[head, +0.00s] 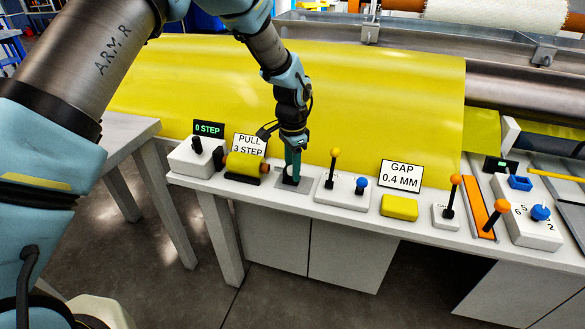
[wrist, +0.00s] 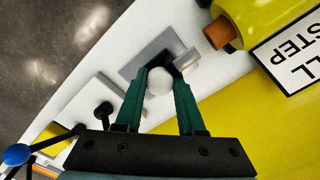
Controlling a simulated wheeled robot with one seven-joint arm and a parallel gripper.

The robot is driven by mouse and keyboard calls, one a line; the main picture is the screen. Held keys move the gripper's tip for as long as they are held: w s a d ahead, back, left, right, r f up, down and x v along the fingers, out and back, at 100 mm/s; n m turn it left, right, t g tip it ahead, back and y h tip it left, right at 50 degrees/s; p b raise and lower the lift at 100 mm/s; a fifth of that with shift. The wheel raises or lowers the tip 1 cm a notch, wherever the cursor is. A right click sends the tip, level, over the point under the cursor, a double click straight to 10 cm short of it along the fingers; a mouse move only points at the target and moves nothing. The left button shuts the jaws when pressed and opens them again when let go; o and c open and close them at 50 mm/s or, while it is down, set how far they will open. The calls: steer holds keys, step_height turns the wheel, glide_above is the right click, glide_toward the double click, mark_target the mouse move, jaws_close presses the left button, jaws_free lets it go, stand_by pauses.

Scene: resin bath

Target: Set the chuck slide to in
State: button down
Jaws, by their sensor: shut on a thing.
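My gripper (head: 291,174) points down at the grey plate (head: 283,187) on the white bench, just right of the yellow roll. In the wrist view, my gripper (wrist: 160,84) has its two green fingers on either side of a round white knob (wrist: 159,79). The fingers are shut on this knob. The knob stands over the grey plate (wrist: 133,67), with a small light grey block (wrist: 187,60) beside it. This looks like the chuck slide, but no label on it is readable. The fingers hide the knob in the head view.
Left of the plate are the yellow roll (head: 245,165), a "PULL 3 STEP" sign (head: 250,145) and a "0 STEP" display (head: 208,128). A yellow sheet (head: 390,100) rises behind the bench.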

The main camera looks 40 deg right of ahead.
stand_by(0.4)
steer(key=shift+w+a, duration=0.55)
steer(key=shift+w, duration=0.3)
steer(key=shift+w+a, duration=0.5)
steer(key=shift+w, duration=0.35)
steer(key=c, duration=0.5)
jaws_free()
step_height(320, 180, up, 11)
steer(key=b, duration=0.1)
steer(key=shift+b, duration=0.4)
steer(key=shift+f, duration=0.1)
